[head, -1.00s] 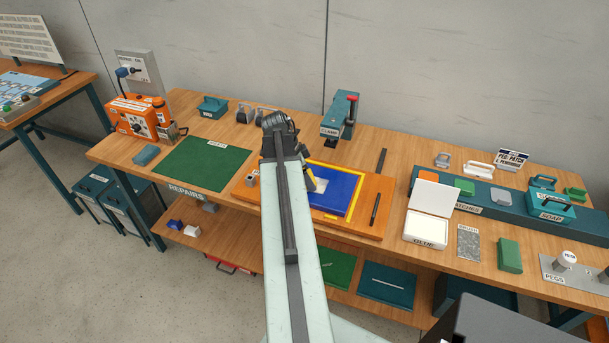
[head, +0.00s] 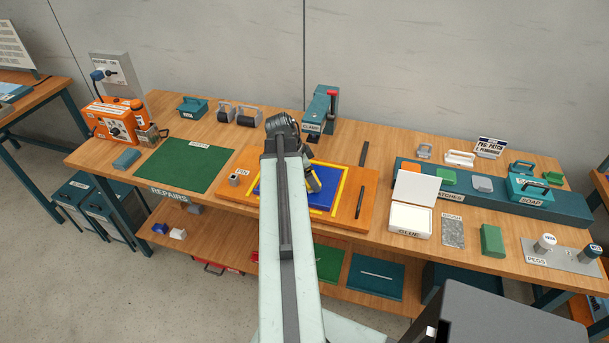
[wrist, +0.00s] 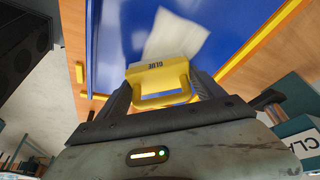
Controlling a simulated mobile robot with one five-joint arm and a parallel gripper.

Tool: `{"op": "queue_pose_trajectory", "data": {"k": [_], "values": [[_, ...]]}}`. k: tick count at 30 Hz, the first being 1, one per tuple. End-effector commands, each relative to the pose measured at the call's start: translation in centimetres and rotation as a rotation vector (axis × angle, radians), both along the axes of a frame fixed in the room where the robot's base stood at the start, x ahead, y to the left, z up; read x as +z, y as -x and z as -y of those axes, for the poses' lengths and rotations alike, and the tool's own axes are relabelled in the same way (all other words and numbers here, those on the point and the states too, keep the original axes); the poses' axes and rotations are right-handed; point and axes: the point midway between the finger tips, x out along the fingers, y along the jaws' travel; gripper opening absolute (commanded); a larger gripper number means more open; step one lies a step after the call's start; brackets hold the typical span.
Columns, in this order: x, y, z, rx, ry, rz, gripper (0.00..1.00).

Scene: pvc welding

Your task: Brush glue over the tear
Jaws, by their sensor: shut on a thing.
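My gripper (wrist: 158,95) is shut on the handle of a yellow glue brush (wrist: 160,72) marked GLUE. In the head view my gripper (head: 313,181) is over the right part of a blue sheet (head: 266,197), which also fills the upper wrist view (wrist: 112,50). A pale, whitish patch (wrist: 178,38) lies on the sheet just beyond the brush. I cannot tell whether it is wet glue or bare material, or whether the brush touches the sheet. No tear line can be made out. My arm hides part of the sheet.
The sheet lies within a yellow border on an orange board (head: 362,212). An open white glue box (head: 408,220) and an empty grey brush mat (head: 453,232) are to the right. A clamp (head: 320,108) stands behind. A green mat (head: 185,164) lies clear at the left.

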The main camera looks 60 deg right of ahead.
Motion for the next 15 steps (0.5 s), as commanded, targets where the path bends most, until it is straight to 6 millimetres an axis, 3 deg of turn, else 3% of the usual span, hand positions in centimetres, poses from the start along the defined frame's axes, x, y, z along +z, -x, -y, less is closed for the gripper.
{"op": "queue_pose_trajectory", "data": {"k": [8, 15], "values": [[0.5, 0.0, 0.0, 0.0, -0.001, 0.0, 0.45], [3.4, 0.0, 0.0, 0.0, -0.001, 0.001, 0.45]]}}
